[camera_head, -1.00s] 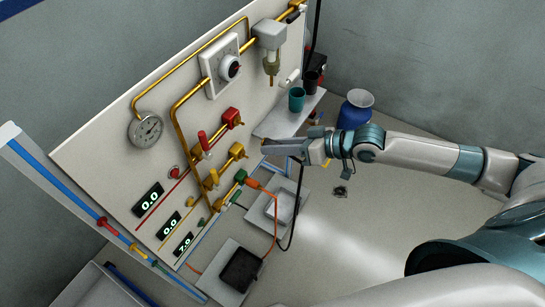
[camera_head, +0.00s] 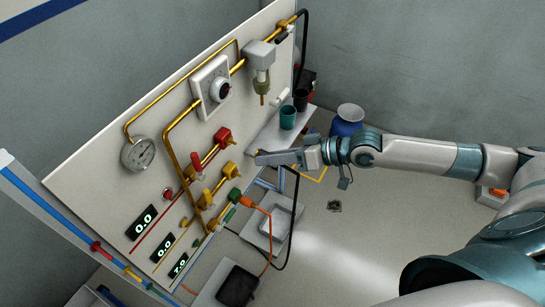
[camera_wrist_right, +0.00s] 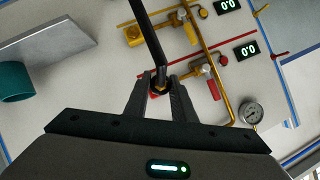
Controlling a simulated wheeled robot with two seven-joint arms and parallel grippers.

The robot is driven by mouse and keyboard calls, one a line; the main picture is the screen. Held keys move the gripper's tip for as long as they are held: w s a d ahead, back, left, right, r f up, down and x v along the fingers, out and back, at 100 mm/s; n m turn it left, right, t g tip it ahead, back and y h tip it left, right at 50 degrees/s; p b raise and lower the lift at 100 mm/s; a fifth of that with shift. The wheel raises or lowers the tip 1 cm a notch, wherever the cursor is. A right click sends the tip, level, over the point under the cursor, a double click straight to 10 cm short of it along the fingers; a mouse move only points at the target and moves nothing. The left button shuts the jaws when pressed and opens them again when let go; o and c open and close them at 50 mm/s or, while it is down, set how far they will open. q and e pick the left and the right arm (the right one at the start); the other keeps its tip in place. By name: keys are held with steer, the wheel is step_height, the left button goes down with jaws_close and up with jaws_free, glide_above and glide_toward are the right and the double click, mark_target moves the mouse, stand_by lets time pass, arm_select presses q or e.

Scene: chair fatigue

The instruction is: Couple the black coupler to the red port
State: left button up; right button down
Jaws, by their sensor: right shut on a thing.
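The red port (camera_head: 222,136) is a red block at the end of a brass line on the white panel. The coupler's front end is hard to see. My left gripper is not in view.
The yellow port (camera_head: 229,170) and green port (camera_head: 234,195) are below the red one; an orange connector (camera_head: 247,202) is at the green port. A shelf (camera_head: 270,138) with a teal cup (camera_head: 288,117) is close behind the gripper.

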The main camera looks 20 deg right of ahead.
steer(key=shift+w+a, duration=0.8)
steer(key=shift+w, duration=0.25)
steer(key=shift+w+a, duration=0.75)
steer(key=shift+w, duration=0.3)
steer(key=shift+p, duration=0.65)
stand_by(0.3)
steer(key=shift+w+a, duration=0.95)
steer(key=shift+w, duration=0.15)
stand_by(0.8)
steer(key=c, duration=1.4)
jaws_free()
steer(key=shift+d, duration=0.1)
steer(key=b, duration=0.6)
glide_toward(261, 149)
steer(key=shift+s+d+r+b, duration=0.25)
steer(key=shift+d+r+b, duration=0.2)
steer(key=shift+d+r, duration=0.5)
